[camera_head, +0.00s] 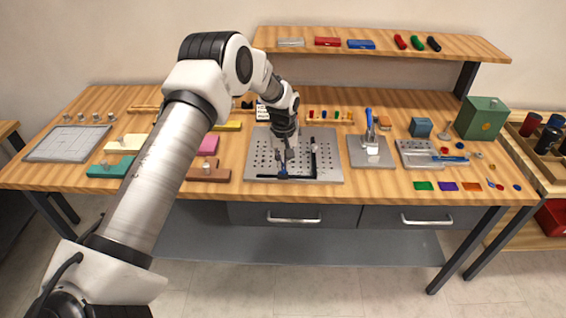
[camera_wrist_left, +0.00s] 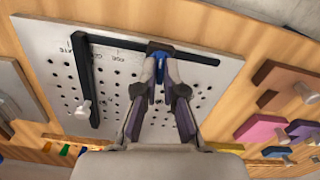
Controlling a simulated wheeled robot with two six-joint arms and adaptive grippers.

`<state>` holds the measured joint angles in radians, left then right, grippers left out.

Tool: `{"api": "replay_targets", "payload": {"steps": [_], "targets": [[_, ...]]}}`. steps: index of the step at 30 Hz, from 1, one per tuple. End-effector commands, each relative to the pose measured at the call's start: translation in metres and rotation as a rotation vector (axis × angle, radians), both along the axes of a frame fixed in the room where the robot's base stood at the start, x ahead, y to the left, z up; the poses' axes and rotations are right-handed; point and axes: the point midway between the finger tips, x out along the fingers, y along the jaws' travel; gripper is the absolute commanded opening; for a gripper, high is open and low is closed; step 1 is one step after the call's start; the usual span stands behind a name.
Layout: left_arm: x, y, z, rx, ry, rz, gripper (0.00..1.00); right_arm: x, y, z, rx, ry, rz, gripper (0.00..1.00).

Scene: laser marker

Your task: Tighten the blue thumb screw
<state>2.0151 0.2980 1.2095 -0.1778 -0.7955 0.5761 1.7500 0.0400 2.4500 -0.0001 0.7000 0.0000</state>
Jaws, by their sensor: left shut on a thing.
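The blue thumb screw (camera_wrist_left: 159,72) shows between the fingertips of my left gripper (camera_wrist_left: 160,82) in the left wrist view. The gripper is shut on it, and the fingers partly hide it. The screw sits beside a small black block on a black bar (camera_wrist_left: 120,42) along one edge of the perforated metal plate (camera_wrist_left: 40,35). In the head view my left gripper (camera_head: 285,167) points down over the front part of the plate (camera_head: 333,172). A second black bar (camera_wrist_left: 86,85) meets the first at a corner. My right gripper is not in view.
A pale pin (camera_wrist_left: 83,110) stands by the second bar. Coloured blocks, including a pink one (camera_head: 209,144) and a brown one (camera_head: 207,173), lie left of the plate. A blue-handled clamp on a grey base (camera_head: 371,160) stands to its right. A shelf (camera_head: 380,42) runs behind.

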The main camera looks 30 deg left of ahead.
Motion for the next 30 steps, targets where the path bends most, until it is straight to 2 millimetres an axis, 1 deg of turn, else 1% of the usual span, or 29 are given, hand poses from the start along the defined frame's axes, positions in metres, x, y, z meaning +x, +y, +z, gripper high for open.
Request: {"api": "replay_targets", "payload": {"steps": [1,9,18,24,30], "targets": [[-0.0012,-0.0004,-0.0023,0.000,0.004,-0.040,0.00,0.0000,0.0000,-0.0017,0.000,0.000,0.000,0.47],[-0.0013,-0.0003,-0.0026,-0.002,0.004,-0.296,0.00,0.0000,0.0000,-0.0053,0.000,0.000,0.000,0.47],[-0.0017,-0.0004,-0.0028,-0.002,0.005,-0.540,0.00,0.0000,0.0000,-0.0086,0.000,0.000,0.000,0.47],[-0.0018,-0.0004,-0.0027,-0.003,0.005,-0.645,0.00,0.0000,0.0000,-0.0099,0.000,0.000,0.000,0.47],[-0.0019,-0.0005,-0.0026,-0.003,0.006,-0.698,0.00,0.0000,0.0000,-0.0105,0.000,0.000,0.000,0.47]]}}
